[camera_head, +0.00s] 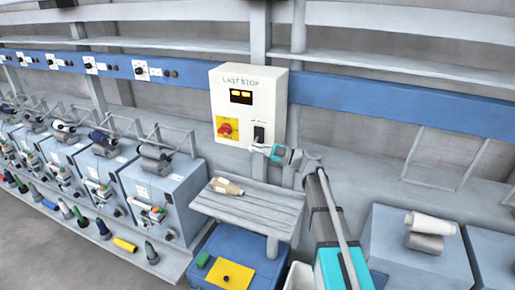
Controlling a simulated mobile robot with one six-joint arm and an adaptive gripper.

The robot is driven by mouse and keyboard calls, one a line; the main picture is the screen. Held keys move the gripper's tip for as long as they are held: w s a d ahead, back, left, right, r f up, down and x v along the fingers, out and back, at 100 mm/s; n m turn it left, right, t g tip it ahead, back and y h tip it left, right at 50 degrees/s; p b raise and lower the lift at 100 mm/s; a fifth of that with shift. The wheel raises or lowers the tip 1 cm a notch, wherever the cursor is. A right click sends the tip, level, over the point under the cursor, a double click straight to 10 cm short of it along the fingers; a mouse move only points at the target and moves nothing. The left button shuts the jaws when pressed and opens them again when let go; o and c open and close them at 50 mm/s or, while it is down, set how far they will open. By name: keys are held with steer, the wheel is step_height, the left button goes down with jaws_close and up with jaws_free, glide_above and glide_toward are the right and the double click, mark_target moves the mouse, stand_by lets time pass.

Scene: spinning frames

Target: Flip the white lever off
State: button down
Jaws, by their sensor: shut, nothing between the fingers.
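A white control box (247,90) marked "LAST STOP" is fixed to the frame at the centre of the view.
Below the box, a grey slatted shelf (250,210) holds a cone-shaped bobbin (228,186). A blue box with a yellow plate (232,276) stands under it. Blue machine units (165,195) line the left. Stacked bobbins (430,224) sit at right.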

steer(key=s+d, duration=0.5)
steer(key=d, duration=0.5)
steer(key=shift+d+r+p, duration=0.2)
steer(key=shift+r+p, duration=0.15)
stand_by(0.3)
